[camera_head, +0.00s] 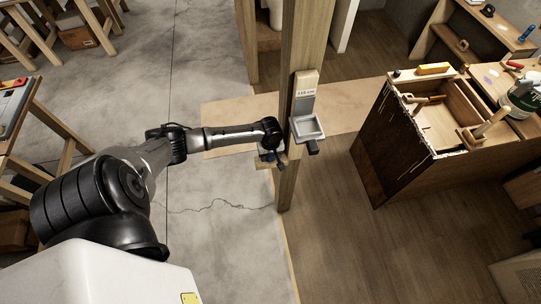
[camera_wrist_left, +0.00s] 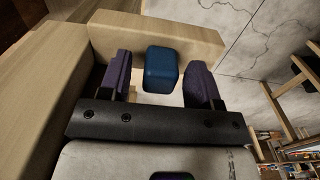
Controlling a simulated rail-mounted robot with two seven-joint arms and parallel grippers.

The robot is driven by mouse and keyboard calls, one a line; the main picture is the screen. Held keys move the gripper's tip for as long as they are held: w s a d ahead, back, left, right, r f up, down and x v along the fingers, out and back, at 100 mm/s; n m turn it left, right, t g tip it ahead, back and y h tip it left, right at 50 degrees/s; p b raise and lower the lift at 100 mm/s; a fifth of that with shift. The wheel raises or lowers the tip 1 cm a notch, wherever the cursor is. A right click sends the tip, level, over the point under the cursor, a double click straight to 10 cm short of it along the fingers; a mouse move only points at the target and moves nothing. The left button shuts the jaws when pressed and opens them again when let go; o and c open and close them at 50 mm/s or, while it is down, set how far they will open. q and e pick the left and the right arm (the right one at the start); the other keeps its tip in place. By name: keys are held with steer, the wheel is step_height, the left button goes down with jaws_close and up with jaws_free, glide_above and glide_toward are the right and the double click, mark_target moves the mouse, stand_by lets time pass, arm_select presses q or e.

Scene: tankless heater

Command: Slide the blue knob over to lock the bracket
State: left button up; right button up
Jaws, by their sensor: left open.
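The blue knob (camera_wrist_left: 161,69) is a rounded block in the left wrist view, in front of a pale wooden bar. My left gripper (camera_wrist_left: 160,82) is open, with one dark finger on each side of the knob. A gap shows between the knob and each finger, wider on the right. In the head view my left gripper (camera_head: 268,158) is at the wooden post, small and partly hidden by its own wrist. The grey bracket (camera_head: 306,128) is mounted on the post, just right of the gripper. My right gripper is not in view.
The upright wooden post (camera_head: 288,185) stands close beside the gripper. Another wooden table (camera_head: 35,112) is at the left. The concrete floor (camera_head: 220,225) in front of the post is clear.

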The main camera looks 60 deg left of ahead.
arm_select(q)
steer(key=shift+f, duration=0.15)
steer(key=shift+c, duration=0.4)
jaws_close()
